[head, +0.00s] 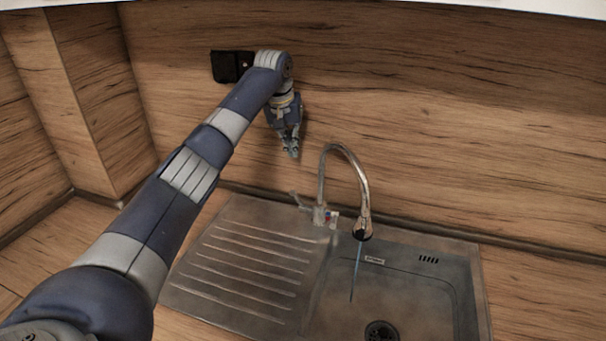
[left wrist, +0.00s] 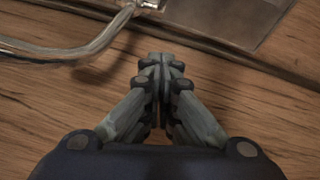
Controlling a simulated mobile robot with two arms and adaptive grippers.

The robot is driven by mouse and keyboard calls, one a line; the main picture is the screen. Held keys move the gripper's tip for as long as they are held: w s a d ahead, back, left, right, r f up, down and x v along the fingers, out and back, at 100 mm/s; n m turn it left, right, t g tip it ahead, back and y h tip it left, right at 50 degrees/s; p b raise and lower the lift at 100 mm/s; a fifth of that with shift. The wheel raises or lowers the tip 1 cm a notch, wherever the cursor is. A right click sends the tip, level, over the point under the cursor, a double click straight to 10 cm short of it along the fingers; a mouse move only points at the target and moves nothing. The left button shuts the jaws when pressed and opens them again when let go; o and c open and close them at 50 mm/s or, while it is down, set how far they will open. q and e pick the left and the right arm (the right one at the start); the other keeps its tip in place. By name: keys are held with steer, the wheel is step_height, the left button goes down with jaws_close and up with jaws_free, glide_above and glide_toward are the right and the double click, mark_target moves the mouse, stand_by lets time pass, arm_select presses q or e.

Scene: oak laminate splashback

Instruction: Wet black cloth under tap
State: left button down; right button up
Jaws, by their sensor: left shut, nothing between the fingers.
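The chrome tap (head: 363,190) stands at the back of the steel sink (head: 410,290). A thin bluish stream of water (head: 356,270) falls from its spout into the basin. The tap's curved spout also shows at the upper left of the left wrist view (left wrist: 60,50). My left gripper (head: 292,153) points down, above and left of the tap in the head view, in front of the wooden splashback. Its fingers are shut together and empty, also in the left wrist view (left wrist: 160,62). I cannot make out a black cloth in either view. My right gripper is not in view.
The ribbed drainboard (head: 245,265) left of the basin is bare. A flat black fitting (head: 231,67), perhaps a socket, is on the splashback behind my left arm. The tap's lever (head: 299,201) sticks out to the left. A drain (head: 381,331) is in the basin.

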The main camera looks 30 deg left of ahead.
arm_select(q)
step_height(320, 180, down, 11)
steer(key=d+p, duration=0.1)
steer(key=p, duration=0.4)
steer(key=shift+s+d+p, duration=0.25)
steer(key=shift+s+p, duration=0.15)
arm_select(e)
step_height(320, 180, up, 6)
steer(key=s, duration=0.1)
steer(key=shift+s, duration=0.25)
